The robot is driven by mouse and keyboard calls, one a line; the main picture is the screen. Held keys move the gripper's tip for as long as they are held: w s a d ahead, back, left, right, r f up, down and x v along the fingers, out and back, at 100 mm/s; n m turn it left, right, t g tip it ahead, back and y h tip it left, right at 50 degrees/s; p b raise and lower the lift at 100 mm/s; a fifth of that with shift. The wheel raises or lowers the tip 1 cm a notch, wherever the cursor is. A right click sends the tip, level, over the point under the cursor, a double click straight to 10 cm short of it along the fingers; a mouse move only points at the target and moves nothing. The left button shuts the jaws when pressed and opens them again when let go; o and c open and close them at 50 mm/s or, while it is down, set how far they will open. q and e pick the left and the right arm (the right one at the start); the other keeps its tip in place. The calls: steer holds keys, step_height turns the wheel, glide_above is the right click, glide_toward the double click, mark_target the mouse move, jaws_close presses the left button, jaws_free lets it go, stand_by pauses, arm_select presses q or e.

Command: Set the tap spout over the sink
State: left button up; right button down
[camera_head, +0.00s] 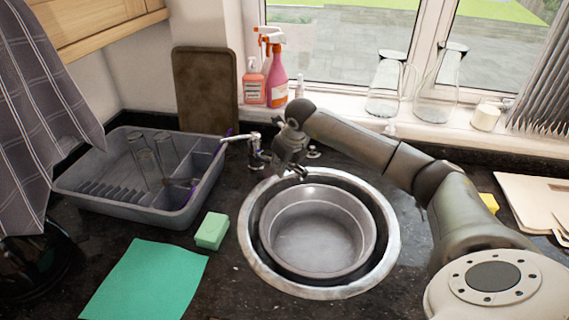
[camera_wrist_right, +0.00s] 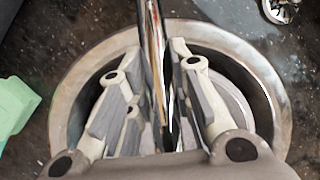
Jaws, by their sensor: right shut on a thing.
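The chrome tap (camera_head: 256,152) stands behind the sink, with a pale arm reaching left from its top. The round steel sink (camera_head: 249,238) holds a grey basin (camera_head: 318,238). My right gripper (camera_head: 297,168) is at the back rim of the sink, beside the tap. In the right wrist view its fingers (camera_wrist_right: 152,110) are closed around a shiny chrome bar, the tap spout (camera_wrist_right: 151,35), which runs down from the top edge over the sink (camera_wrist_right: 70,85). The spout's tip is hidden between the fingers. My left gripper is not in view.
A grey dish rack (camera_head: 120,204) with glasses stands left of the tap. A green sponge (camera_head: 212,231) and green cloth (camera_head: 147,281) lie left of the sink. Spray bottles (camera_head: 277,82) and glass jugs (camera_head: 439,92) line the windowsill behind my right arm.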

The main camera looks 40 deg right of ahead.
steer(key=shift+w+r, duration=0.1)
steer(key=c, duration=1.3)
jaws_free()
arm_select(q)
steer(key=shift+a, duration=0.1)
arm_select(e)
steer(key=v, duration=1.2)
